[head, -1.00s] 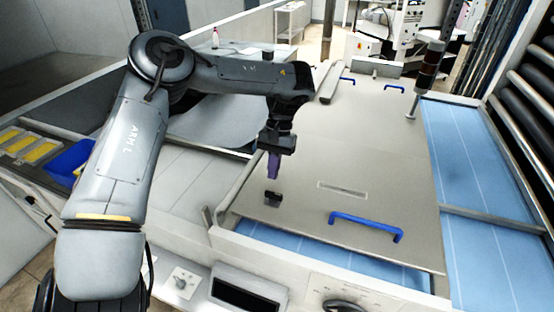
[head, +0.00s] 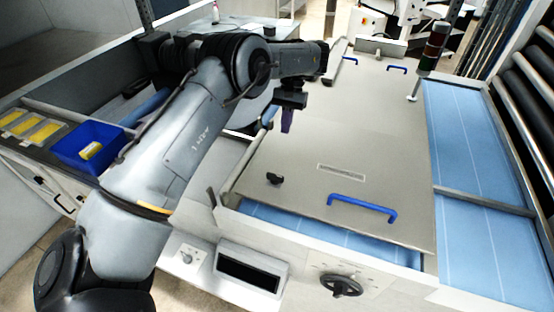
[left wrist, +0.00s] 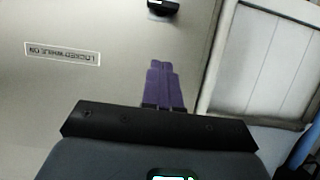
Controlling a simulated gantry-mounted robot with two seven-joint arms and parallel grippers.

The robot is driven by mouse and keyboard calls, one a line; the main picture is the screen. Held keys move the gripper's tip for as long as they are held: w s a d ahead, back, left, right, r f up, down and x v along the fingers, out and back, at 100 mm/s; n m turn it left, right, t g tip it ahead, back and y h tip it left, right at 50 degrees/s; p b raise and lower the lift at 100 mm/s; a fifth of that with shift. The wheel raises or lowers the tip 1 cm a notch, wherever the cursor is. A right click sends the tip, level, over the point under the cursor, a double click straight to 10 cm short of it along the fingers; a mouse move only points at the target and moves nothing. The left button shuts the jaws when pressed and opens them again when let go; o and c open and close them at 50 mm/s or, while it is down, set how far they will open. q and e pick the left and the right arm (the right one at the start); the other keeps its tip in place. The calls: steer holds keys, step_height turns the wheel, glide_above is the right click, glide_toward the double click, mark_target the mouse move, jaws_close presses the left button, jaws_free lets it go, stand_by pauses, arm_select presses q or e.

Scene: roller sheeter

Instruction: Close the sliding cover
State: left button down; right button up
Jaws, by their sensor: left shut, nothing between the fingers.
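The sliding cover (head: 350,140) is a large flat beige panel over a blue bed, with a blue handle (head: 362,206) at its near edge and two smaller blue handles at its far end. A small black latch knob (head: 275,179) sits near its front left corner; in the left wrist view the knob (left wrist: 163,4) shows at the top edge. My left gripper (head: 286,128) has purple fingers pressed together and empty. It hangs over the cover's left side, behind the knob and apart from it. The closed fingers also show in the left wrist view (left wrist: 161,68). My right gripper is out of view.
Blue bed (head: 475,150) shows along the cover's right side and front. A front panel carries a black handwheel (head: 341,285) and a dark display (head: 250,274). A signal post (head: 430,55) stands at back right. A blue bin (head: 88,147) is at left.

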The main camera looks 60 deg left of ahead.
arm_select(q)
steer(key=b, duration=0.5)
glide_toward(280, 169)
steer(key=f, duration=0.1)
steer(key=s+d+f, duration=0.1)
steer(key=s+f, duration=0.1)
steer(key=shift+d+f, duration=0.25)
steer(key=shift+d, duration=0.05)
steer(key=shift+s+d+r+p, duration=0.25)
steer(key=shift+s+d+p, duration=0.1)
steer(key=shift+d+p, duration=0.05)
steer(key=shift+s+d+p, duration=0.35)
steer(key=shift+s+d, duration=0.6)
steer(key=shift+s, duration=0.05)
steer(key=shift+f, duration=0.1)
